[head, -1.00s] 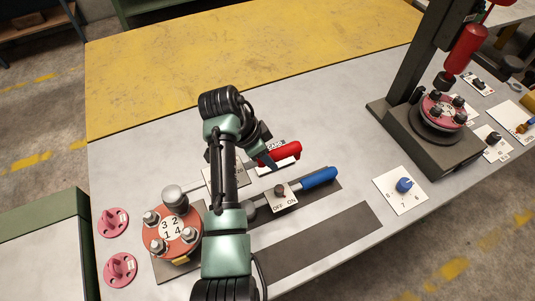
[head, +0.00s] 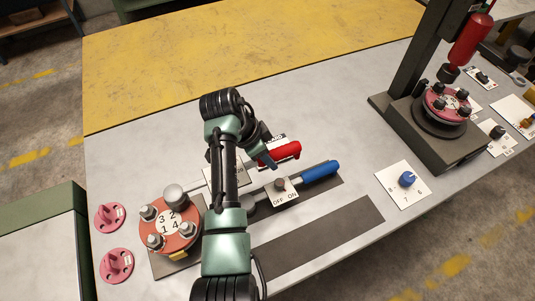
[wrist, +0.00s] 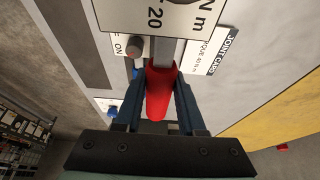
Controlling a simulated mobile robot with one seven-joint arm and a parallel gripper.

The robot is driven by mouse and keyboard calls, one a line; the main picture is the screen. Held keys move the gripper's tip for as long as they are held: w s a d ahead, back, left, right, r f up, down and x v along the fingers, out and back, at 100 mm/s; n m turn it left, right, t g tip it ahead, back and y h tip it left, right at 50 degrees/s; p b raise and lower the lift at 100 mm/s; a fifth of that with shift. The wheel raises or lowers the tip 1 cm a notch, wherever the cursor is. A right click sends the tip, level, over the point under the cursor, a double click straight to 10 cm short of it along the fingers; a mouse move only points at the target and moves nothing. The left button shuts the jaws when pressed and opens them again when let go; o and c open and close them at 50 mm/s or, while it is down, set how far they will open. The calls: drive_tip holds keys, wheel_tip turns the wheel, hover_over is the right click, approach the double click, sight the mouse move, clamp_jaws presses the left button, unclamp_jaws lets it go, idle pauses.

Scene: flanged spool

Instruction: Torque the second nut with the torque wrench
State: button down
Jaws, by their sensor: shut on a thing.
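The red-handled torque wrench (head: 284,152) runs leftward behind my arm. Its plate reads "N m" and "20" in the wrist view (wrist: 176,12). My gripper (head: 267,160) is shut on the red handle (wrist: 159,92), with one finger on each side. The orange-red flange (head: 168,219) at the left is marked 1 to 4 and carries nuts on studs. A round grey wrench head (head: 174,194) sits at its upper right, by number 2. It hides what is beneath, so I cannot tell how it seats on the second nut. My arm hides part of the wrench shaft.
A blue-handled wrench (head: 321,171) with an OFF/ON plate (head: 280,191) lies close beside the red handle. Two pink pieces (head: 109,217) lie left of the flange. A blue dial (head: 407,179) and a stand with another flange (head: 447,103) are at right. The yellow mat (head: 240,60) is clear.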

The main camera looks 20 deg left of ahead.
drive_tip(key=shift+r, duration=0.15)
drive_tip(key=shift+s+d+r+p, duration=0.15)
drive_tip(key=shift+s+d+p, duration=0.2)
drive_tip(key=shift+p, duration=0.25)
drive_tip(key=s+d+m+p, duration=0.2)
drive_tip(key=shift+s+d+g+h, duration=0.3)
drive_tip(key=shift+s, duration=0.05)
drive_tip(key=s+d+m+p, duration=0.1)
drive_tip(key=s+m+p, duration=0.1)
drive_tip(key=s+d+p, duration=0.1)
drive_tip(key=s, duration=0.1)
drive_tip(key=shift+s+d+m+g+h, duration=0.1)
drive_tip(key=shift+d+m+g+h, duration=0.2)
drive_tip(key=shift+m+g, duration=0.1)
